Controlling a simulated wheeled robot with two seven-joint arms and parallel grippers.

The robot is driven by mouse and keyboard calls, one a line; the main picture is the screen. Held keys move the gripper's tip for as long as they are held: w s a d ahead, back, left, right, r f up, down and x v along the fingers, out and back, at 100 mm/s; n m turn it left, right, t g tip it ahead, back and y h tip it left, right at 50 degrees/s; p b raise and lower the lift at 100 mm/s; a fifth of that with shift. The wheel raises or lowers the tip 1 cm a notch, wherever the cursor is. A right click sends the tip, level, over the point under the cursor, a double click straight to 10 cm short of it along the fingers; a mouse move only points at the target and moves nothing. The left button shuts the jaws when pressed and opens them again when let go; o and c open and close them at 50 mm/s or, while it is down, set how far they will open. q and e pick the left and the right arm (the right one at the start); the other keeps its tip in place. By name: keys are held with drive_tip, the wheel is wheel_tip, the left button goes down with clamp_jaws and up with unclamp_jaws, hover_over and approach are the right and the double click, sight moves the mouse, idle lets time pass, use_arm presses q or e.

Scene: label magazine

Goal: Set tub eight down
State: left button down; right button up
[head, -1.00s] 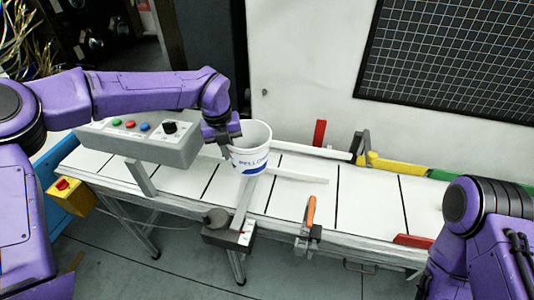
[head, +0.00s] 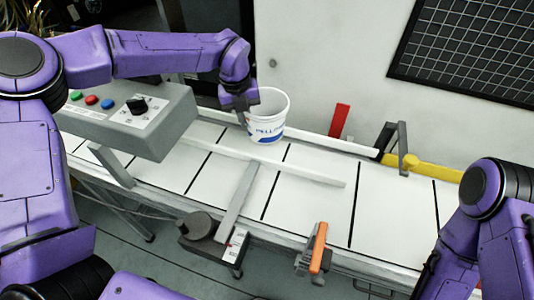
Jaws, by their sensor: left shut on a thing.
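A white tub (head: 266,117) with blue print is in the head view above the far part of the white conveyor (head: 310,200). It is upright and open at the top. My left gripper (head: 245,108) is shut on the tub's left side. I cannot tell whether the tub's base touches the belt. My right arm is at the lower right; its gripper is out of view.
A grey control box (head: 130,115) with buttons stands at the left. A grey diverter bar (head: 237,202) and a guide rail (head: 310,172) lie across the belt. A red flag (head: 339,121) and a yellow lever (head: 435,169) stand at the far edge. An orange-handled clamp (head: 319,248) is at the near edge.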

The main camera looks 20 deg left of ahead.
use_arm(q)
wheel_tip(320, 180, down, 10)
drive_tip(key=shift+w+f+p, duration=0.1)
drive_tip(key=shift+w+p, duration=0.05)
drive_tip(key=shift+p, duration=1.1)
drive_tip(key=shift+f, duration=0.25)
drive_tip(key=c, duration=1.3)
unclamp_jaws()
drive_tip(key=shift+o, duration=0.2)
drive_tip(key=shift+r, duration=0.2)
wheel_tip(320, 180, up, 12)
drive_tip(key=a+b, duration=0.1)
drive_tip(key=b, duration=0.1)
drive_tip(key=shift+s, duration=0.3)
